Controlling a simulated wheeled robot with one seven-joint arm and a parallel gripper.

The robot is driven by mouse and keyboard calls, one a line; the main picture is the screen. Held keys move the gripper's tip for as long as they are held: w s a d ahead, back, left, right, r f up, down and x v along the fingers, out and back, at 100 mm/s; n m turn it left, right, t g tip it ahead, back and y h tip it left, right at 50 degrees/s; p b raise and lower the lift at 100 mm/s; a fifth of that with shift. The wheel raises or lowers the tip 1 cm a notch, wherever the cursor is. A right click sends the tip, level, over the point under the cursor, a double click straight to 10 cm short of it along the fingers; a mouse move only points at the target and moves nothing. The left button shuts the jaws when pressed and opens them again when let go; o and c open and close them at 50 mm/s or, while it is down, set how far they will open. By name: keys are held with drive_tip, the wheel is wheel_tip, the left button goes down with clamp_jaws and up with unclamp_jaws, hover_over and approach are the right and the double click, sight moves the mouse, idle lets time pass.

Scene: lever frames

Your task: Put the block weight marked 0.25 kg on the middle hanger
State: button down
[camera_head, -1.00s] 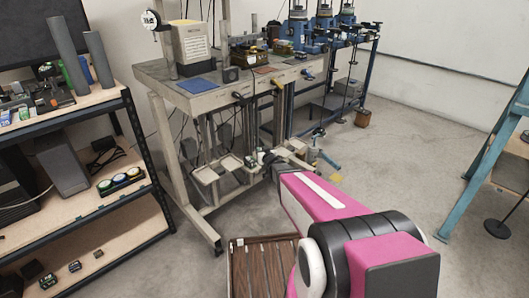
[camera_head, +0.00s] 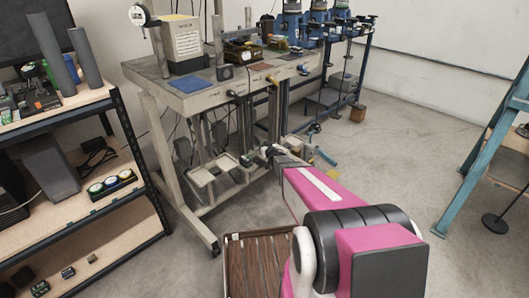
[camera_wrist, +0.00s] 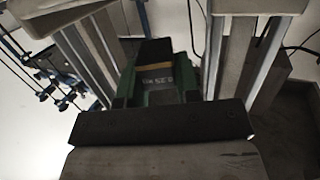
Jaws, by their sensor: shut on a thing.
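The green block weight (camera_wrist: 157,82) has a dark top and a label reading 0.25 kg, upside down in the wrist view. My gripper (camera_head: 264,153) is shut on it; the wrist view shows dark gripper parts close around it. In the head view the weight (camera_head: 246,160) shows as a small dark green shape beside the hangers. A pale hanger tray (camera_head: 202,178) hangs at the left, with another tray (camera_head: 228,162) beside it, nearer the weight. My arm and gripper hide part of the hanger area. I cannot tell whether the weight touches a tray.
The lever frame's table (camera_head: 200,101) stands above the hangers, with its legs around them. A wooden slatted surface (camera_head: 258,262) is near the bottom. Open floor lies to the right.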

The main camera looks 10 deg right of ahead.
drive_tip(key=shift+d+f, duration=0.1)
drive_tip(key=shift+f, duration=1.95)
drive_tip(key=shift+f, duration=0.1)
drive_tip(key=c, duration=1.1)
unclamp_jaws()
